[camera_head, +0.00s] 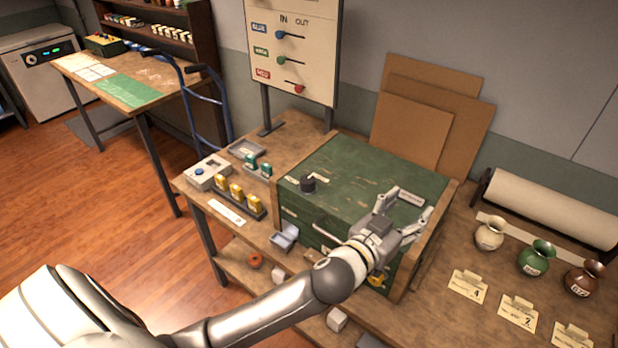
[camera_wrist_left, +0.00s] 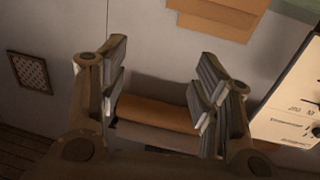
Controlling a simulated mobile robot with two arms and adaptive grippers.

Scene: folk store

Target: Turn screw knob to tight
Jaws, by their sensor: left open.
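A black screw knob (camera_head: 308,184) stands on the top of a green wooden chest (camera_head: 345,168), toward its left side, with a small pale label beside it. My left gripper (camera_head: 408,208) is open and empty above the chest's right front part, to the right of the knob and apart from it. In the left wrist view the two fingers (camera_wrist_left: 160,90) are spread with nothing between them, and the knob is not visible there. My right gripper is in neither view.
A sign board (camera_head: 295,50) with coloured sliders stands behind the chest. Yellow pieces in a rack (camera_head: 240,199) and a grey button box (camera_head: 207,172) lie to the left. Vases, including a green one (camera_head: 536,257), and paper cards stand to the right. Cardboard sheets (camera_head: 412,137) lean on the wall.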

